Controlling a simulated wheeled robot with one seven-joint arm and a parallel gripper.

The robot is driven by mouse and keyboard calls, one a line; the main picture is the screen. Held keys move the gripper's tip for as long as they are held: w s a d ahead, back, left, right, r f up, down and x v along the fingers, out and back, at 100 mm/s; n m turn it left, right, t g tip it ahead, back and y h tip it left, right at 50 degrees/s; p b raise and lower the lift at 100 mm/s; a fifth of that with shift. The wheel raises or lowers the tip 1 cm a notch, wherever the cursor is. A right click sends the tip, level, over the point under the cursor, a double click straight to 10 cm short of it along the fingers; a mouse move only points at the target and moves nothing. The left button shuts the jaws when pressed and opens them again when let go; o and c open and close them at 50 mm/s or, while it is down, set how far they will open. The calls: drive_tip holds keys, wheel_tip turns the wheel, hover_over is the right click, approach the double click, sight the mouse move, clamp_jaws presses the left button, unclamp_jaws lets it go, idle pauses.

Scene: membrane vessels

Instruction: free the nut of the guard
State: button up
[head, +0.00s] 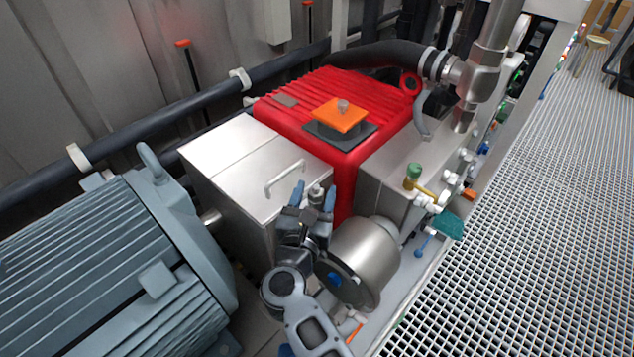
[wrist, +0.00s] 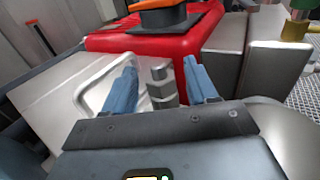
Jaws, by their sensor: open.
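The guard (head: 235,165) is a silver metal box with a bar handle (head: 285,178) on its lid, between the grey motor and the red pump. A silver hex nut (head: 316,192) stands upright near the guard's front right corner. In the wrist view the nut (wrist: 160,90) sits between the two blue fingers of my gripper (head: 314,196). The fingers are open, with a visible gap to the nut on both sides. The guard's lid and handle (wrist: 90,98) also show left of the fingers. The nut's lower end is hidden behind my gripper's body in the wrist view.
The red pump (head: 350,160) with an orange square cap (head: 339,115) rises just behind the nut. A grey finned motor (head: 105,260) stands at left. A steel cylinder (head: 365,255) is close on my gripper's right. Free grated walkway (head: 530,210) lies at far right.

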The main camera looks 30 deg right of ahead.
drive_tip(key=shift+x, duration=1.25)
drive_tip(key=shift+c, duration=0.3)
drive_tip(key=c, duration=0.9)
